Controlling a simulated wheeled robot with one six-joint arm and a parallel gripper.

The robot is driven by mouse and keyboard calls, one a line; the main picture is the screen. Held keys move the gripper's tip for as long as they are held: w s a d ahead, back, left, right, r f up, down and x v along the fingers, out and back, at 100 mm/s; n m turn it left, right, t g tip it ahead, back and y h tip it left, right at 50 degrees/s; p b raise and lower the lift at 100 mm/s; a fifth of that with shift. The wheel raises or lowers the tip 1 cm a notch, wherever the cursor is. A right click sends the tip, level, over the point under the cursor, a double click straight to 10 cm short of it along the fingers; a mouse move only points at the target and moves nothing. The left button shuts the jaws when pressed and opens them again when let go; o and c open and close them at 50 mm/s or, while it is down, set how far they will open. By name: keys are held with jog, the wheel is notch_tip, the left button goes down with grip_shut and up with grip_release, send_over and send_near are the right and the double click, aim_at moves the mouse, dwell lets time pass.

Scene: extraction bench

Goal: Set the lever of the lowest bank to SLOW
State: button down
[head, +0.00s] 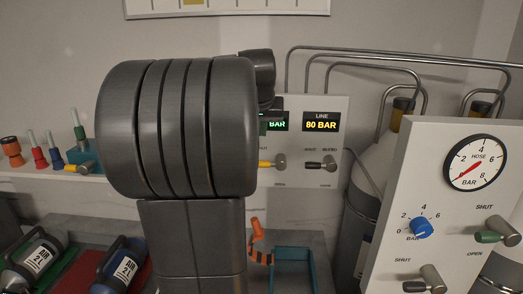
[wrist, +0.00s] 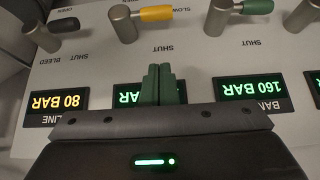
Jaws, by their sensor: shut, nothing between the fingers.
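In the wrist view the panel appears upside down. My gripper (wrist: 158,72) is shut and empty, its green fingers in front of the middle display (wrist: 130,95) and hiding part of its number. The yellow lever (wrist: 158,13) is beyond the fingertips, apart from them; its handle points sideways, close to the SLOW label. The green lever (wrist: 258,7) is to its right, above the bank display reading 160 BAR (wrist: 250,88). The yellow lever also shows in the head view (head: 265,164), pointing left. The middle bank's pressure is not readable.
A black lever (wrist: 65,25) and the LINE display at 80 BAR (wrist: 68,101) stand beside the yellow lever.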

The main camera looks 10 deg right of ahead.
send_over(261, 163)
jog(key=f, duration=0.4)
jog(key=shift+w+d+f+p, duration=0.25)
jog(key=shift+w+f+p, duration=0.05)
jog(key=shift+f+p, duration=0.1)
jog(key=shift+s+a+f, duration=0.1)
jog(key=shift+s+f, duration=0.15)
jog(key=shift+f, duration=1.4)
jog(key=shift+s, duration=0.1)
jog(key=shift+a+f+h+b, duration=0.2)
jog(key=shift+h+b, duration=0.1)
